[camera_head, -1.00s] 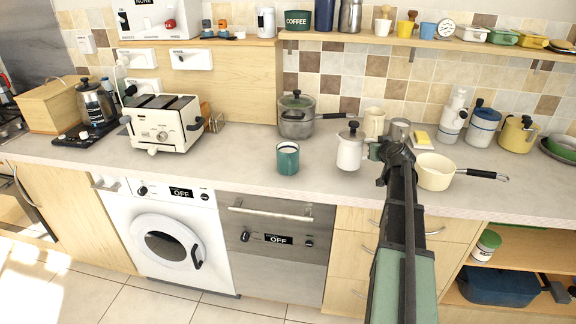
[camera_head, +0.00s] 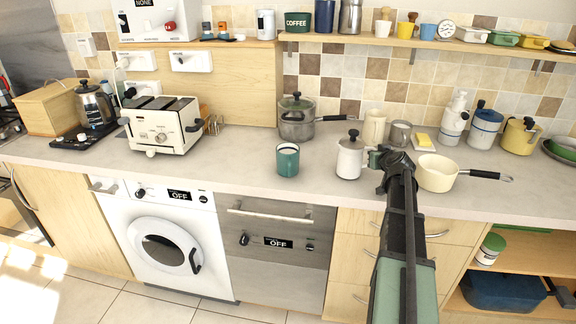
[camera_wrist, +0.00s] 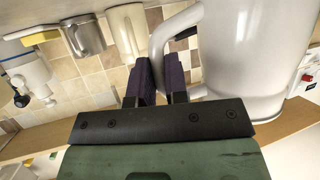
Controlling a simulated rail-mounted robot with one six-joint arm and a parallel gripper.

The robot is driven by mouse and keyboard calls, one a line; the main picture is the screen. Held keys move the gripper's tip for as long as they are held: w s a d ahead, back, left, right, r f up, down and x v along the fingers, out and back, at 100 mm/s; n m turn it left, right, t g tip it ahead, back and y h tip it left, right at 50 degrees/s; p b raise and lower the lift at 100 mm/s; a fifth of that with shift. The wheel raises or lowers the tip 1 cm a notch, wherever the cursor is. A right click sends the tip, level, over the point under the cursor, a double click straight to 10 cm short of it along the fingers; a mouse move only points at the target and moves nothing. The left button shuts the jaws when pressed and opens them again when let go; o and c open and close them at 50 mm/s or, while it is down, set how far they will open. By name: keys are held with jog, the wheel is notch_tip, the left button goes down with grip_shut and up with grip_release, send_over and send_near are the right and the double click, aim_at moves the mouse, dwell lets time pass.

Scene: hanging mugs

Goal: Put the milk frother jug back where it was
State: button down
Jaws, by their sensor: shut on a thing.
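The milk frother jug (camera_head: 349,160) is white with a black-knobbed lid and stands upright at the front middle of the counter. It looks at or just above the surface; I cannot tell whether it touches. My gripper (camera_head: 376,157) is at its right side, shut on its handle. In the wrist view, the jug's pale body (camera_wrist: 245,55) fills the upper right, and its curved handle runs down between the fingers of my gripper (camera_wrist: 160,80). The fingers hide the lower part of the handle.
A teal mug (camera_head: 288,160) stands left of the jug. A cream saucepan (camera_head: 437,175) is close on the right. A cream mug (camera_head: 374,127), a grey mug (camera_head: 400,133) and a yellow sponge (camera_head: 424,140) are behind. A grey pot (camera_head: 297,121) stands back left.

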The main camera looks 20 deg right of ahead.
jog(key=shift+f+b, duration=0.3)
jog(key=shift+b, duration=0.05)
jog(key=c, duration=1.1)
grip_release()
jog(key=shift+o, duration=0.2)
jog(key=p+v, duration=0.4)
jog(key=v, duration=0.6)
jog(key=shift+s+r, duration=0.2)
jog(key=shift+s, duration=0.15)
jog(key=shift+a, duration=0.1)
